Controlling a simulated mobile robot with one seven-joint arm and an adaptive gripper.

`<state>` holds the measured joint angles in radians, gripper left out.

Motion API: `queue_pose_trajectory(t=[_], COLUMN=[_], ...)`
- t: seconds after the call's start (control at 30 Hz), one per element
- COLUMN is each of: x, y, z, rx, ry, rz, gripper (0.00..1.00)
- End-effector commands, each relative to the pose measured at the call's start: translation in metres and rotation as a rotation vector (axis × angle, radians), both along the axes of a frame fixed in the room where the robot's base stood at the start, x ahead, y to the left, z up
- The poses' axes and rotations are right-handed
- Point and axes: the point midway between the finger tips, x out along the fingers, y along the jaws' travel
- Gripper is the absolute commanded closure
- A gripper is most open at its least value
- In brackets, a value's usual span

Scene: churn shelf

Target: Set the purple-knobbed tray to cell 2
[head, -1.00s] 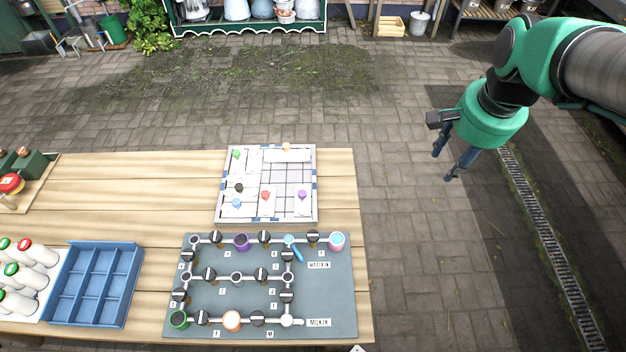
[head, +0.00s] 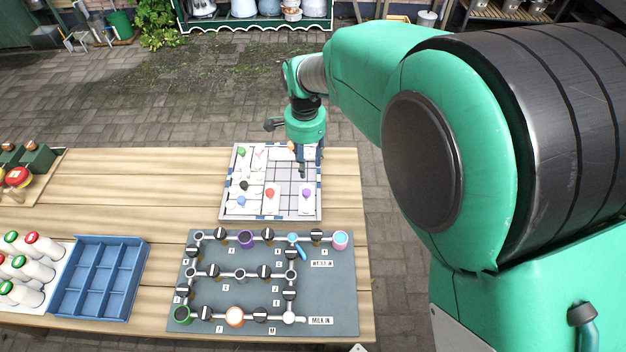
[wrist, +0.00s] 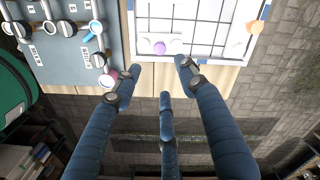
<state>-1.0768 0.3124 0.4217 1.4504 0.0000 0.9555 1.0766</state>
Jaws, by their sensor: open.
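The purple-knobbed tray (head: 306,206) is a white sliding piece with a purple knob (head: 306,193), at the front right of the framed grid board (head: 228,212). The purple knob also shows in the wrist view (wrist: 159,47), ahead of the fingertips. My gripper (head: 311,174) hangs above the right part of the board, behind the purple knob in the head view and apart from it. Its blue fingers (wrist: 160,72) are spread, with nothing between them. The gripper hides part of the board's back right. I cannot make out any cell numbers.
Other pieces on the board carry red (head: 270,193), blue (head: 241,201), black, green and orange (wrist: 254,27) knobs. A grey pipe-and-valve panel (head: 345,280) lies in front. A blue divided crate (head: 98,278) and several bottles stand left.

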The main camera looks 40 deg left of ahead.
Motion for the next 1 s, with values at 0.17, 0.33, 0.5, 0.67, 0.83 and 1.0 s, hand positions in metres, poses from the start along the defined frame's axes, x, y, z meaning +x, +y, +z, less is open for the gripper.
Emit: queue_pose_trajectory(t=[0.17, 0.33, 0.5, 0.67, 0.83, 1.0], x=[-0.002, -0.002, -0.002, -0.002, -0.002, -0.002], y=[0.003, 0.002, 0.002, 0.002, 0.001, 0.001], z=[-0.002, -0.002, -0.005, -0.015, -0.034, -0.061], rx=[-0.002, -0.002, -0.002, -0.002, -0.003, -0.004], ry=[0.001, 0.001, 0.001, 0.001, 0.002, 0.002], rz=[0.0, 0.0, 0.0, 0.0, 0.0, 0.0], gripper=[0.58, 0.58, 0.58, 0.58, 0.58, 0.58])
